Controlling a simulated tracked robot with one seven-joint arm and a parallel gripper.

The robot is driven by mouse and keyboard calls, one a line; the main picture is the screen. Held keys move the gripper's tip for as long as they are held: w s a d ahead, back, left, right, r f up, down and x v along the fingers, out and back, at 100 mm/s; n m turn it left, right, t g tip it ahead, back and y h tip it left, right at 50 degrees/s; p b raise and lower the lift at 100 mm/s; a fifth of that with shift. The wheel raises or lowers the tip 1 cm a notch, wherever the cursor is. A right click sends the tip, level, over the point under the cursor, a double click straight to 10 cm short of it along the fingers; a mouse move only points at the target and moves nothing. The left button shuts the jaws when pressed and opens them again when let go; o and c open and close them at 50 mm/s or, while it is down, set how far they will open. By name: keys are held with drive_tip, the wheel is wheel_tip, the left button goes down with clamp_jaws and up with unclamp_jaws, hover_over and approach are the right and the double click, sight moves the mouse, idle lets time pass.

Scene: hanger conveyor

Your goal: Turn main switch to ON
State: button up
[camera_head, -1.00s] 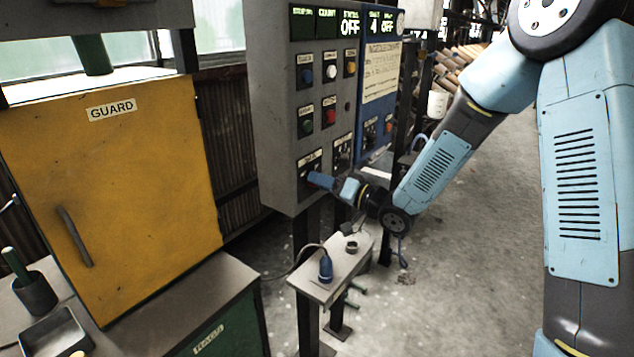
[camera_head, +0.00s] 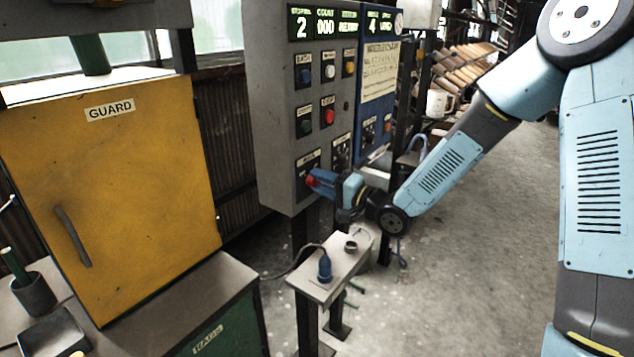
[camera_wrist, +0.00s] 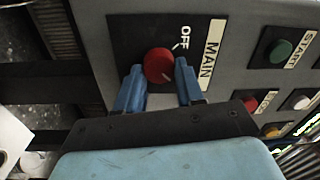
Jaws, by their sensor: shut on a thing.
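The main switch is a red round knob (camera_wrist: 158,65) on a black plate with a MAIN label (camera_wrist: 211,55) and an OFF mark (camera_wrist: 184,37). In the wrist view its white pointer line lies at the knob's lower right, turned away from the OFF mark. My gripper (camera_wrist: 158,82) has its blue fingers on either side of the knob and is shut on it. In the head view my gripper (camera_head: 318,181) is at the lower front of the grey control panel (camera_head: 275,110), with a bit of the red knob showing at its tip. The ON mark is hidden.
The panel display (camera_head: 340,22) is lit with 2, 000 and further text. Several push buttons sit above the switch, including a red one (camera_head: 328,116). A small shelf (camera_head: 335,272) with a blue plug (camera_head: 325,268) stands below. A yellow guard door (camera_head: 110,190) is at left.

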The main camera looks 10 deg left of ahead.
drive_tip(key=shift+w+d+f, duration=0.1)
drive_tip(key=shift+d+f, duration=0.1)
drive_tip(key=o, duration=0.8)
drive_tip(key=shift+w, duration=0.1)
drive_tip(key=shift+o, duration=1.2)
drive_tip(key=shift+a, duration=0.15)
drive_tip(key=shift+r, duration=0.1)
drive_tip(key=v, duration=1.4)
